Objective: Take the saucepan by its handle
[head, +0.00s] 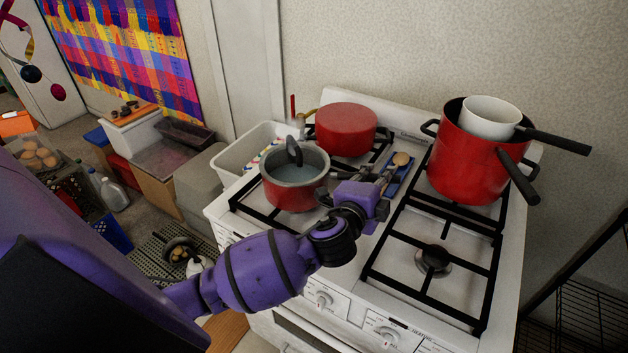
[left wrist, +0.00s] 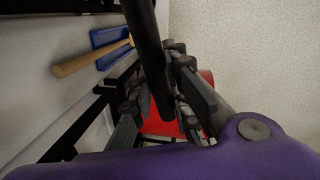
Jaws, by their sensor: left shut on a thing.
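The red saucepan (head: 291,195), with a glass lid and dark knob, sits on the front left burner of the stove (head: 345,292). Red metal (left wrist: 165,127) shows beyond the fingers. The far end of the handle is out of frame. My right gripper is not in view.
A large red pot (head: 464,165) with a white pan (head: 487,117) in it stands at right, long handles sticking out. A red pot (head: 346,129) is behind. A wooden spoon (head: 400,160) lies on a blue rest (left wrist: 112,38). The front right burner (head: 433,261) is empty.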

